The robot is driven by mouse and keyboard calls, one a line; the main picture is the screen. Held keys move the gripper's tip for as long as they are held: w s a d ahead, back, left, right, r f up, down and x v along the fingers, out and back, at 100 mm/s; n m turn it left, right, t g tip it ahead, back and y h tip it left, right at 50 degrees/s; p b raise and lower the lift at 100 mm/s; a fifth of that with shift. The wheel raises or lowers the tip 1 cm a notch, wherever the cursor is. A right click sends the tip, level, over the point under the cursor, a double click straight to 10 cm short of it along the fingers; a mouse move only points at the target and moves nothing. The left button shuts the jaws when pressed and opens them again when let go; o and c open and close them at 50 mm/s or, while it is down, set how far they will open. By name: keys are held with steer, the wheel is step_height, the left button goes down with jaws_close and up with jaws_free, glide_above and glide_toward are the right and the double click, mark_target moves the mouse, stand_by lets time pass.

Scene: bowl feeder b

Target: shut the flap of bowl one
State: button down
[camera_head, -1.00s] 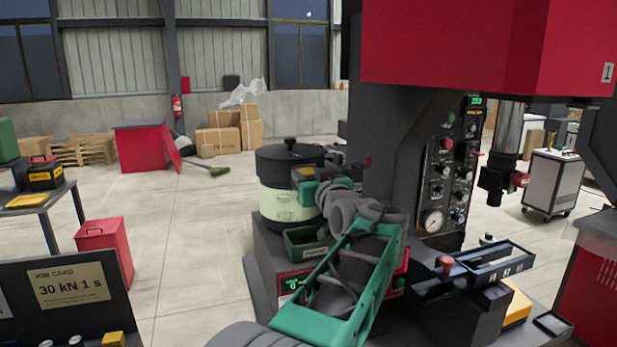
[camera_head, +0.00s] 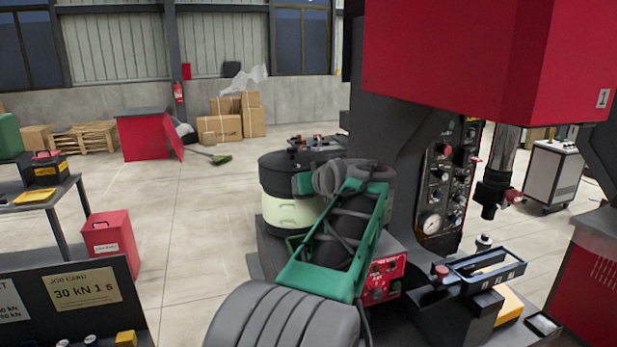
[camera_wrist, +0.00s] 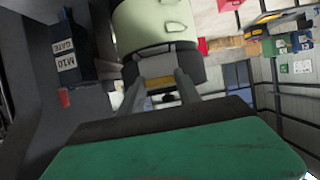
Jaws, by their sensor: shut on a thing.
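Bowl one (camera_head: 290,210) is a pale green drum with a black top (camera_head: 281,165), left of the press column. In the wrist view, its pale body (camera_wrist: 155,25) is at the top and its dark rim shows below. My gripper (camera_wrist: 167,92) reaches the rim there, its two grey fingers close around a small grey piece with a yellow strip (camera_wrist: 161,80). That piece looks like the flap; its angle is hard to tell. In the head view my green-framed arm hides the fingers and the right part of the bowl.
The dark press column and gauge panel (camera_head: 445,190) stand right of the arm. A red control box (camera_head: 385,278) and a black tray (camera_head: 487,266) are in front. A dark job-card board (camera_head: 75,300) is at lower left. Open floor lies left of the bowl.

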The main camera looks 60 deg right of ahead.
steer(key=c, duration=0.8)
jaws_free()
steer(key=shift+c, duration=0.2)
steer(key=b+v, duration=0.2)
steer(key=v, duration=0.5)
steer(key=shift+s+a, duration=0.3)
steer(key=shift+r, duration=0.1)
